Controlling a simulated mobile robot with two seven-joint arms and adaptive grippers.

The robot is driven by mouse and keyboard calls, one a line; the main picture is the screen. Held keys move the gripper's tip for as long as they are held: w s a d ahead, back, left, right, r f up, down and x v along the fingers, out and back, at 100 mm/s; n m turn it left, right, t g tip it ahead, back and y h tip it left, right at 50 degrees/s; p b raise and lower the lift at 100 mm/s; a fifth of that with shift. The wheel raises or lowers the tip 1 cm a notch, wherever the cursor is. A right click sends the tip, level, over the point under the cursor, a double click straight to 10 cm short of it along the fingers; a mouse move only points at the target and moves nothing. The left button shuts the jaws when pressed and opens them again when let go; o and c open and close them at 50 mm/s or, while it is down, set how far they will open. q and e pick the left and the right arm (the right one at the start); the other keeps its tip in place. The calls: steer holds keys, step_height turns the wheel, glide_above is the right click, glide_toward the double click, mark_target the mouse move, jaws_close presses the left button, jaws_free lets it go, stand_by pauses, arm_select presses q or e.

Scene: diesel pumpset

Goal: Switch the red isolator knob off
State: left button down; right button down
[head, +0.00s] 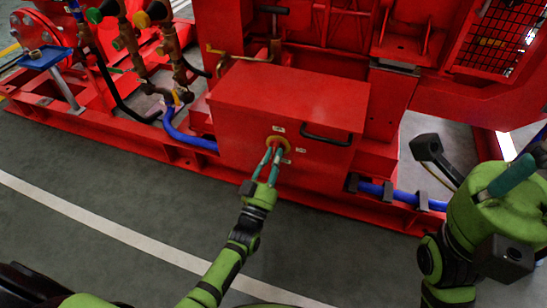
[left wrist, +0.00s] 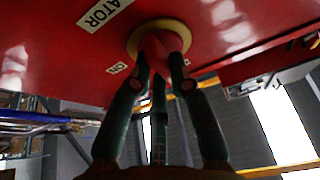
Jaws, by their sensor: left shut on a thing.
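The red isolator knob (left wrist: 158,46) sits in a yellow ring (left wrist: 179,27) on the front of a red box (head: 238,124). In the left wrist view an ON label (left wrist: 117,68) and a label ending in "ATOR" (left wrist: 104,14) are beside it. My left gripper (head: 270,158) is shut on the knob, its teal fingers around it from the front. The fingers cover much of the knob, and its exact angle is hard to read. My right gripper (head: 490,205) is at the right edge, away from the box; its fingertips do not show clearly.
A black handle (head: 327,138) sticks out of the box front, right of the knob. Blue pipes (head: 188,138) run low on both sides. Valves and hoses stand at the left. The grey floor (head: 110,190) in front is clear.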

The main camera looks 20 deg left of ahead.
arm_select(q)
steer(key=shift+n, duration=0.4)
steer(key=c, duration=1.1)
jaws_free()
steer(key=shift+c, duration=0.2)
step_height(320, 180, up, 10)
steer(key=shift+r, duration=0.1)
